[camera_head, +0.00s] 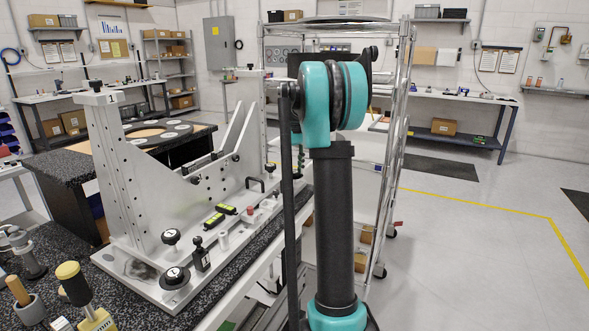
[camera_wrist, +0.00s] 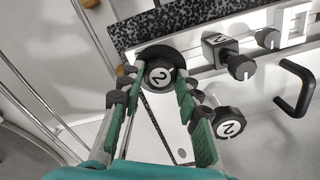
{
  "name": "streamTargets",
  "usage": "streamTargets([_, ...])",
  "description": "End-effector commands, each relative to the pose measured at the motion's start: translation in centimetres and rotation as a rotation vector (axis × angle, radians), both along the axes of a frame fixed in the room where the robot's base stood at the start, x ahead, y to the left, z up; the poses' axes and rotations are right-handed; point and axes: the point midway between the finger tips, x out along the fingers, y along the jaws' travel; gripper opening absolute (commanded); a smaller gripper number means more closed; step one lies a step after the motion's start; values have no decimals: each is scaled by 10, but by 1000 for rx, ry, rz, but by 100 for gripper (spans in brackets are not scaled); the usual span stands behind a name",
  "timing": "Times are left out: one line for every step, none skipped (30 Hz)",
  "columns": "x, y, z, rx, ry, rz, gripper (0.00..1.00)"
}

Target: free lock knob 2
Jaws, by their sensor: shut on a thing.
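A black knob with a white face marked 2 (camera_wrist: 158,75) sits between the fingertips of my gripper (camera_wrist: 160,82) in the wrist view. The green-padded fingers are shut on its sides. A dark round part shows behind it. A second black knob marked 2 (camera_wrist: 229,124) stands on the pale fixture base just right of the right finger.
In the wrist view, a black block marked 2 (camera_wrist: 220,48), a small knob (camera_wrist: 267,38) and a black handle (camera_wrist: 294,88) stand to the right. In the head view, a wire rack (camera_head: 397,130) stands behind my arm. Open floor (camera_head: 470,240) lies to the right.

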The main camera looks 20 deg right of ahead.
Motion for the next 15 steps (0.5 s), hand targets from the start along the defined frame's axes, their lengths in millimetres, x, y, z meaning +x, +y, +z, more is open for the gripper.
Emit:
streamTargets([1,0,0,0,-2,44,4])
streamTargets([1,0,0,0,-2,73,4])
streamTargets([1,0,0,0,-2,111,4])
streamTargets([1,0,0,0,-2,139,4])
streamTargets([1,0,0,0,-2,168,4])
streamTargets([1,0,0,0,-2,205,4])
streamTargets([1,0,0,0,-2,234,4])
streamTargets([1,0,0,0,-2,263,4])
streamTargets([1,0,0,0,-2,300,4])
streamTargets([1,0,0,0,-2,329,4])
streamTargets([1,0,0,0,-2,358,4])
streamTargets([1,0,0,0,-2,395,4])
streamTargets([1,0,0,0,-2,423,4])
streamTargets([1,0,0,0,-2,451,4])
streamTargets([1,0,0,0,-2,486,4])
